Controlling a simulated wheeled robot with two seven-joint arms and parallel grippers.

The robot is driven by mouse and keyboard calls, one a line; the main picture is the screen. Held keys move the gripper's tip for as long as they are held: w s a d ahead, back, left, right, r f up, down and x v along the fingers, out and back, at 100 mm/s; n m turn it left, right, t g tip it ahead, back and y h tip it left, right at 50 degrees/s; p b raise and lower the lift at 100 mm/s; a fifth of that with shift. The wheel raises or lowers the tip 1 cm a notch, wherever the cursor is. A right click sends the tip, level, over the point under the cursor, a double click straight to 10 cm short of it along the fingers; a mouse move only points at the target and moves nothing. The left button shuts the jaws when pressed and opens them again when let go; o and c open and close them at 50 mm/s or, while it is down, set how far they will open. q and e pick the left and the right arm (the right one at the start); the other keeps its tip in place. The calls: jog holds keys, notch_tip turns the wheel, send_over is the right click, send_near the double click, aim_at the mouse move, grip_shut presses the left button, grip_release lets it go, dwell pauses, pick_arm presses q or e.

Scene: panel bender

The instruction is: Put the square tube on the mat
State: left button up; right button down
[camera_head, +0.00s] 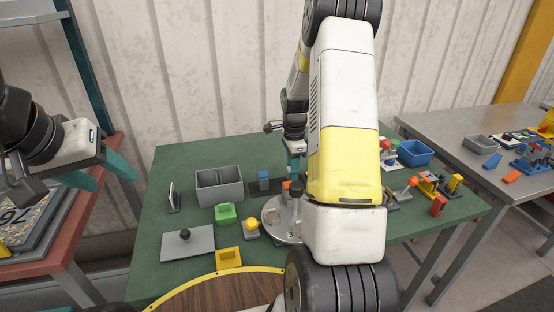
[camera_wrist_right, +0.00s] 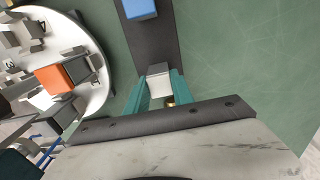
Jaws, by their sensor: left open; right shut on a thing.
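My right gripper (camera_wrist_right: 159,92) is shut on a light grey square piece, which looks like the square tube (camera_wrist_right: 158,71). The piece is between the teal fingers, over the near end of the dark mat (camera_wrist_right: 151,46). I cannot tell whether it touches the mat. In the head view my right gripper (camera_head: 296,165) is partly hidden behind my own arm, and the tube cannot be made out there. My left gripper (camera_head: 118,167) is open and empty, left of the green table.
A blue block (camera_wrist_right: 140,8) lies on the mat, beyond the tube. A round grey plate with an orange block (camera_wrist_right: 53,79) is beside the mat. The grey two-part bin (camera_head: 219,188), green holder (camera_head: 225,213) and blue bin (camera_head: 414,153) stand on the green table (camera_head: 165,220).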

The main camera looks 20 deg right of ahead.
jog(key=c, duration=1.1)
grip_release()
jog(key=shift+f, duration=0.1)
jog(key=s+a+r+n+t, duration=0.1)
jog(key=s+a+r+n, duration=0.1)
jog(key=r, duration=0.8)
jog(key=s+a+r+n+t, duration=0.1)
jog(key=s+a+r+n, duration=0.15)
jog(key=r, duration=0.65)
jog(key=s+a+r+n+t, duration=0.1)
jog(key=s+a+r+n, duration=0.1)
jog(key=s+n, duration=0.3)
jog(key=s+a+r+n+t+y, duration=0.1)
jog(key=s+a+r+n, duration=0.2)
jog(key=s, duration=0.5)
jog(key=s+a+r+n+t+y, duration=0.1)
jog(key=s+a+r+n+t, duration=0.1)
jog(key=s+a+n, duration=0.3)
jog(key=shift+s+a+r+n, duration=0.2)
jog(key=shift+s+a+n, duration=0.15)
jog(key=shift+s+n, duration=0.65)
